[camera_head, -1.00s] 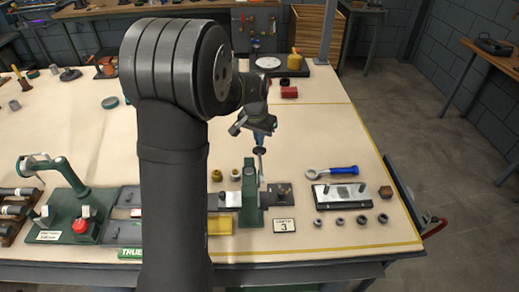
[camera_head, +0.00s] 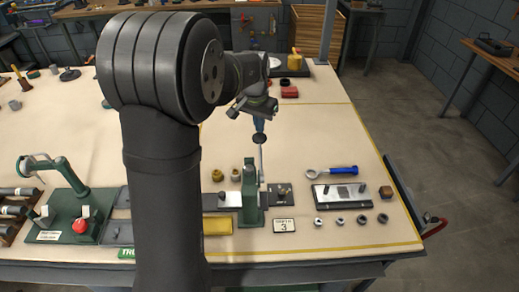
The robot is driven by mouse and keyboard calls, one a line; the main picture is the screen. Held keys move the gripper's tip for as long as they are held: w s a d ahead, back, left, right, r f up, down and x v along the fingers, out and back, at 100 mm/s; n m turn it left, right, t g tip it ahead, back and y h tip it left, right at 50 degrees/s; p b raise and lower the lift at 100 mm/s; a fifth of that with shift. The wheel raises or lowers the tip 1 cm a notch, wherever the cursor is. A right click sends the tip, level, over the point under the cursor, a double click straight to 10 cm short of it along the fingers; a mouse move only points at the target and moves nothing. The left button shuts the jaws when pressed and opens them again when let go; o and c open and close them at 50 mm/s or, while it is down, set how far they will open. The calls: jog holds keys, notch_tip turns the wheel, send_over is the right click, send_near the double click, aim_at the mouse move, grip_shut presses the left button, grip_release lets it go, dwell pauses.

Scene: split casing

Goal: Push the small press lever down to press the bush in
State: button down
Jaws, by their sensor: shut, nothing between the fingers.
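The small green press (camera_head: 249,198) stands on a dark base plate right of my arm. Its lever is a thin silver rod (camera_head: 262,162) with a dark round knob (camera_head: 259,139), reaching up the picture from the press. My gripper (camera_head: 259,128) is shut and empty, with its tip right at the knob. It seems to touch the knob, but contact is too small to be sure. The bush under the press cannot be made out.
A sign marked 3 (camera_head: 284,226) is in front of the press. To its right are a blue-handled tool (camera_head: 343,171), a metal plate (camera_head: 341,197) and several small rings. Brass pieces (camera_head: 218,175) stand to its left. The mat behind is mostly clear.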

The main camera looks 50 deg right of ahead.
jog(key=shift+r, duration=2.6)
jog(key=shift+f, duration=0.15)
jog(key=shift+f, duration=1.65)
jog(key=c, duration=0.8)
grip_release()
jog(key=shift+s, duration=0.1)
jog(key=shift+c, duration=0.2)
jog(key=o, duration=0.8)
jog(key=a+r+m, duration=0.3)
jog(key=r, duration=0.1)
jog(key=shift+s+a, duration=0.2)
jog(key=shift+s, duration=0.15)
jog(key=shift+o, duration=0.2)
jog(key=s+a+r+m+y, duration=0.2)
jog(key=s+a+r+m, duration=0.2)
jog(key=a+r+m, duration=0.6)
notch_tip(320, 180, down, 11)
jog(key=n, duration=0.1)
jog(key=shift+w+a, duration=0.15)
jog(key=shift+a, duration=0.1)
